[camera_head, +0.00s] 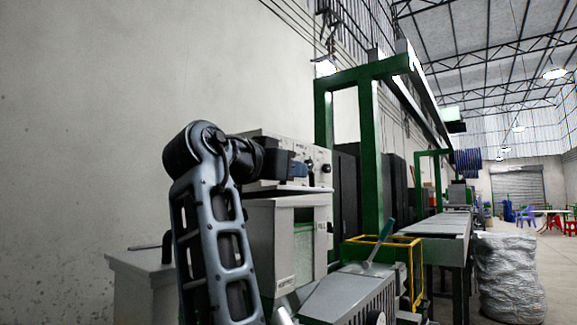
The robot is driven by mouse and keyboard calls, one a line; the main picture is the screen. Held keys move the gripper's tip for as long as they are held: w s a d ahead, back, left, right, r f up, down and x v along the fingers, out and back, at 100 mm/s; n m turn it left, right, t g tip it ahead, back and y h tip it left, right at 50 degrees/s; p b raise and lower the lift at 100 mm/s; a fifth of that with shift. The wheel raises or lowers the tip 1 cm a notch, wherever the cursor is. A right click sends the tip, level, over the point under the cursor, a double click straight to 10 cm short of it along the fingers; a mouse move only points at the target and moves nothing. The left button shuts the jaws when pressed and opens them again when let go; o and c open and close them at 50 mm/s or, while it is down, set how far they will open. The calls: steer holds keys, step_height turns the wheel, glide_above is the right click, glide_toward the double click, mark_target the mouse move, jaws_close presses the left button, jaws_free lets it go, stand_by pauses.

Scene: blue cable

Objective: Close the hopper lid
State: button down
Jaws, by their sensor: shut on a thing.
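My arm rises at the left of centre and bends right at the top. My gripper (290,167) is at the upper front of a pale grey machine (272,235) with a green panel in its front. It appears shut on the edge of the hopper lid, but the fingers and the held part are small and dark, so the exact contact is hard to see. A pale top section (318,155) with dark knobs stands behind and right of the gripper. I cannot clearly tell the lid's outline or its angle from this view.
A grey cabinet (145,275) stands left of my arm. A green frame (372,150) rises behind the machine. A grey vented box (350,297), a yellow rail (416,265) and a long bench (440,226) are to the right.

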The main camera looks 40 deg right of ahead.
steer(key=shift+a+f, duration=0.15)
steer(key=shift+f, duration=0.65)
steer(key=shift+b, duration=0.3)
steer(key=c, duration=1.2)
jaws_free()
steer(key=shift+o, duration=0.2)
steer(key=shift+r, duration=0.6)
step_height(320, 180, up, 3)
steer(key=shift+r+p, duration=0.1)
steer(key=shift+p, duration=0.2)
steer(key=s+d+r, duration=0.6)
steer(key=s+d, duration=0.1)
steer(key=d, duration=0.2)
steer(key=shift+s+r, duration=0.2)
steer(key=shift+r, duration=0.1)
steer(key=shift+d, duration=0.1)
